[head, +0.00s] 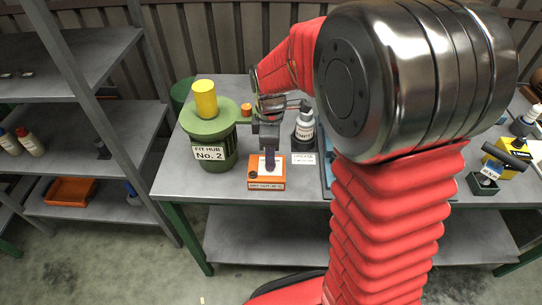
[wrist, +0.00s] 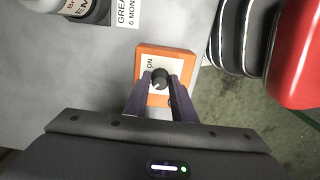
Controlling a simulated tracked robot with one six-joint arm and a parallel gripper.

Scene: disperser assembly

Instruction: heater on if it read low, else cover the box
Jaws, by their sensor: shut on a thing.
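An orange switch box (head: 266,184) stands near the front edge of the table, with a white top plate and a label on its front too small to read surely. It also shows in the wrist view (wrist: 149,50), where its plate reads "ON" beside a dark round knob (wrist: 160,76). My gripper (wrist: 160,84) points down over the box, its two purple fingers shut on the knob from both sides. In the head view my gripper (head: 270,160) shows above the box. I cannot tell the knob's setting. No reading is legible.
Left of the box stands a green hub (head: 212,133) labelled "FIT HUB No. 2", with a yellow cylinder (head: 205,98) on top. A dark bottle (head: 304,128) and a grease label (head: 304,158) are to the right. A small dark open box (head: 483,185) and a yellow item (head: 510,160) lie far right.

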